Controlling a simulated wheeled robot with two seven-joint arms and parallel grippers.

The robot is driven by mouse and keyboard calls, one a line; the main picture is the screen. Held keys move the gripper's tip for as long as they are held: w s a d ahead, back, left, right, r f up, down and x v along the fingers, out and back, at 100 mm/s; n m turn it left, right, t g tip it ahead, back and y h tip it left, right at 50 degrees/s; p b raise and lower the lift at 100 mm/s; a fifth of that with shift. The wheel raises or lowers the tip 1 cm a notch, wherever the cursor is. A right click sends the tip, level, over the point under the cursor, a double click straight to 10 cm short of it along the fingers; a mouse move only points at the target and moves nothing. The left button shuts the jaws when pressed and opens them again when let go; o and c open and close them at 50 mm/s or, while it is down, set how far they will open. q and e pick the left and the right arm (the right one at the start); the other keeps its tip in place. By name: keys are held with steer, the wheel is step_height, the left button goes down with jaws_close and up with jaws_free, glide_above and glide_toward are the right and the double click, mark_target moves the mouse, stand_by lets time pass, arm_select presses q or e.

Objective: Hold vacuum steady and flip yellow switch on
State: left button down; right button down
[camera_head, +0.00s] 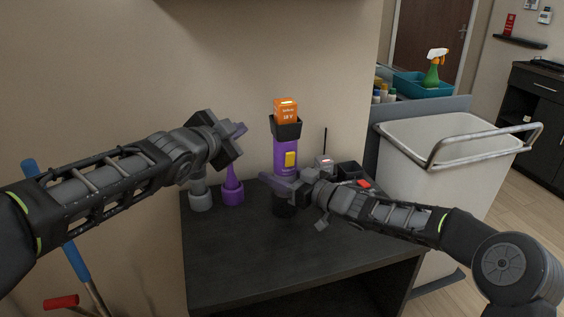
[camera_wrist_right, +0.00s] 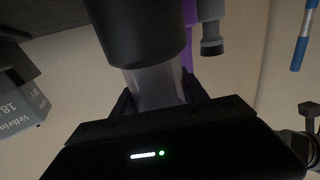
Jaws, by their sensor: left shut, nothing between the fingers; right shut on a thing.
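The vacuum (camera_head: 284,146) stands upright on the dark table, with a purple body and an orange 18 V battery (camera_head: 286,112) on top. Its yellow switch (camera_head: 291,159) faces me; I cannot tell its on or off position. My right gripper (camera_head: 279,186) is shut on the vacuum's lower part. In the right wrist view the fingers are on either side of a grey translucent section (camera_wrist_right: 153,88) below a black part. My left gripper (camera_head: 238,130) is shut and empty, in the air left of the vacuum, apart from it and higher than the switch.
A grey attachment (camera_head: 200,198) and a purple nozzle (camera_head: 232,190) stand at the table's left. A grey battery (camera_head: 324,164) and a black charger (camera_head: 349,170) sit behind my right gripper. The front of the table (camera_head: 270,262) is clear. A white bin (camera_head: 440,155) stands right.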

arm_select(q)
steer(key=m+h, duration=0.1)
steer(key=m, duration=0.2)
steer(key=m+g+h, duration=0.5)
steer(key=m+h, duration=0.5)
steer(key=m, duration=0.6)
glide_toward(290, 159)
steer(key=s, duration=0.7)
steer(key=shift+a+r, duration=0.2)
steer(key=w+d+r, duration=0.1)
steer(key=w+d, duration=0.6)
steer(key=w, duration=0.2)
steer(key=shift+d, duration=0.15)
steer(key=shift+r, duration=0.1)
